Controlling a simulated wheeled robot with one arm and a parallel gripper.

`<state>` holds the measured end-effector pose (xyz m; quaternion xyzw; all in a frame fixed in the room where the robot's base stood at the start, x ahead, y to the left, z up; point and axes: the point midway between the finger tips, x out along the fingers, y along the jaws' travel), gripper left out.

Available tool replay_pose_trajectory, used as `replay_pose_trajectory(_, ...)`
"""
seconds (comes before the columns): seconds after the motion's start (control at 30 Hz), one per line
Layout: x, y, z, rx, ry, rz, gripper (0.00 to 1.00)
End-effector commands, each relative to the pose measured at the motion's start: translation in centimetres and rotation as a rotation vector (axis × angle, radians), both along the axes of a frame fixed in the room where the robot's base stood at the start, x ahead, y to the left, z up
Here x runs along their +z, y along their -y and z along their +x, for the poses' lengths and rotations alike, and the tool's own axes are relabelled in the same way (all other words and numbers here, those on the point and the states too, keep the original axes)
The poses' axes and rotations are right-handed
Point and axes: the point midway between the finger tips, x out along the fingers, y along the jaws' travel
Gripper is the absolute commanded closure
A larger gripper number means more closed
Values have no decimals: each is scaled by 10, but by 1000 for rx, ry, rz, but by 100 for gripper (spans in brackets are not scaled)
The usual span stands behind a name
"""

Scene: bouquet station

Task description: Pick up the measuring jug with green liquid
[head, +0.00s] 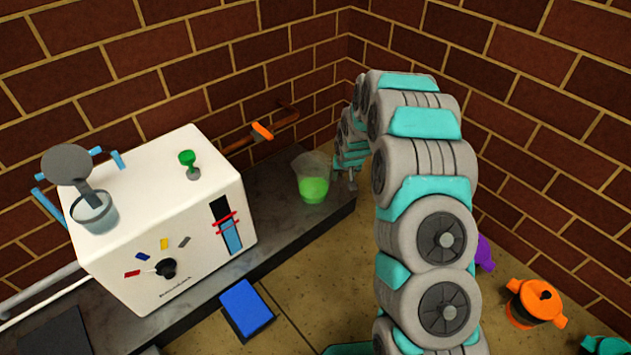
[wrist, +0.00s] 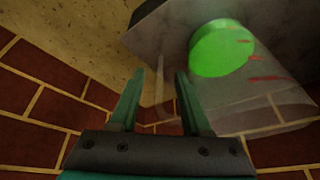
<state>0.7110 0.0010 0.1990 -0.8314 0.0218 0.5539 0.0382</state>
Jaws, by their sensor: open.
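The measuring jug (head: 312,180) is clear and holds green liquid (head: 313,189). It stands upright near the right end of the dark counter. In the wrist view the jug (wrist: 262,95) shows at the upper right, with red marks on its side and its handle toward my fingers. My gripper (head: 347,178) is just right of the jug in the head view. In the wrist view my gripper (wrist: 160,88) is open, with its two fingers apart and the jug's handle close to the right finger. I cannot tell whether the finger touches the handle.
A white machine (head: 160,215) with a dial stands on the counter (head: 280,225) left of the jug. An orange-tipped pipe valve (head: 262,131) is on the brick wall behind. A blue pad (head: 246,308) is in front. An orange pot (head: 535,302) stands at the lower right.

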Motion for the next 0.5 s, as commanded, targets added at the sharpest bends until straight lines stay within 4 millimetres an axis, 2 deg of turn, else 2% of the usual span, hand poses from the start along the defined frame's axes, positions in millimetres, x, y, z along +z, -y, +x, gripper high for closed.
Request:
replay_pose_trajectory(0.03,-9,-1,3,0,-1,0,53)
replay_pose_trajectory(0.2,-29,-1,10,2,-5,-1,53)
replay_pose_trajectory(0.47,-30,-1,12,1,-2,-1,53)
replay_pose_trajectory(0.5,-30,-1,12,1,-2,-1,56)
